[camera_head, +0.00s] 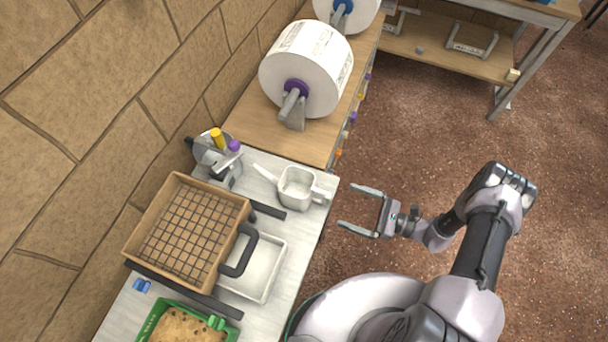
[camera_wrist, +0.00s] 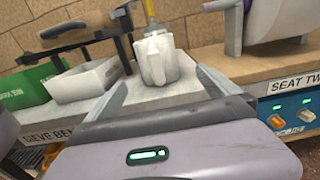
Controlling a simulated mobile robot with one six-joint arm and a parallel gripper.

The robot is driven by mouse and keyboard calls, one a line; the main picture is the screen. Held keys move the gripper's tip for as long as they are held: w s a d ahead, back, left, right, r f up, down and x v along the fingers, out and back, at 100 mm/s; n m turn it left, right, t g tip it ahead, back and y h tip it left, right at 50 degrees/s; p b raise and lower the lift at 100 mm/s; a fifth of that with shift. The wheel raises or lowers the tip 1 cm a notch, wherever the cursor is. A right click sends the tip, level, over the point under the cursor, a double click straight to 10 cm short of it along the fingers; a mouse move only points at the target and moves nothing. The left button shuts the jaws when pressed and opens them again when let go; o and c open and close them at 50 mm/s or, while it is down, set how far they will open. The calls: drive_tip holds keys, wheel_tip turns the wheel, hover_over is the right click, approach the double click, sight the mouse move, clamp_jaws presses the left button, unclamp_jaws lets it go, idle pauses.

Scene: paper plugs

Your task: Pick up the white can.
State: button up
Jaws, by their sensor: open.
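The white can (camera_head: 297,188) stands upright near the right edge of the light bench, with a long spout or handle pointing left. In the wrist view the white can (camera_wrist: 157,60) is straight ahead, seen between my two fingers and beyond them. My gripper (camera_head: 346,206) is open and empty, off the bench's right edge, with its fingers pointing left towards the can. A small gap shows between the fingertips and the can. My gripper (camera_wrist: 160,82) also shows in the wrist view with its fingers spread.
A wooden sieve (camera_head: 172,187) on a dark frame stands over a white tray (camera_head: 272,270) to the left. A green crate (camera_head: 218,327) is in front. Behind the can are a grey device (camera_head: 217,160) and a large paper roll (camera_head: 318,72). The floor at right is clear.

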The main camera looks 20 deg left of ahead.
sight(312, 194)
drive_tip(key=a+b, duration=0.1)
drive_tip(key=a, duration=0.3)
drive_tip(key=a+b, duration=0.1)
drive_tip(key=a, duration=0.4)
drive_tip(key=a+b, duration=0.1)
drive_tip(key=a, duration=0.4)
drive_tip(key=shift+w+a, duration=0.25)
drive_tip(key=c, duration=1.4)
